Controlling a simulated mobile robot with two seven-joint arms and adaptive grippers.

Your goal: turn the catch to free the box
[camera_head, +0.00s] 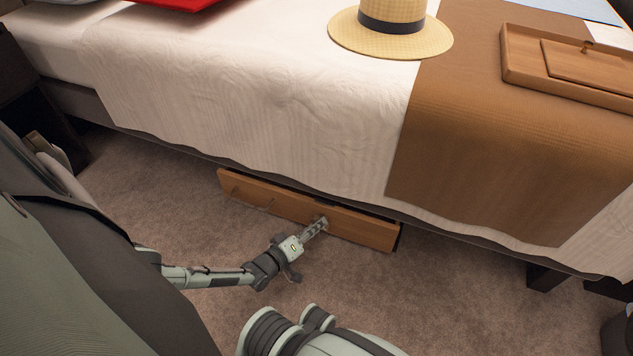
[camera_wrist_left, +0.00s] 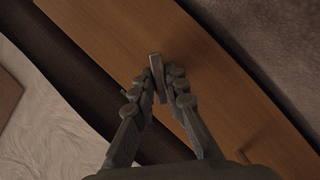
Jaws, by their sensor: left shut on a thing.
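A long wooden box (camera_head: 358,228) sits under the edge of the bed, its front face toward me. It also fills the middle of the left wrist view (camera_wrist_left: 215,75). My left gripper (camera_head: 322,223) is at the right half of this front face. It is shut on a small, narrow catch (camera_wrist_left: 156,72) that stands out from the wood. In the head view the fingers mostly hide the catch. The exact angle of the catch is hard to tell. My right gripper is not in view.
The bed with its white cover (camera_head: 250,90) and brown runner (camera_head: 490,120) overhangs the box. A straw hat (camera_head: 390,45) and a wooden tray (camera_head: 517,70) lie on top. Bare carpet (camera_head: 440,300) is in front of the box. A dark bed leg (camera_head: 543,277) stands at right.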

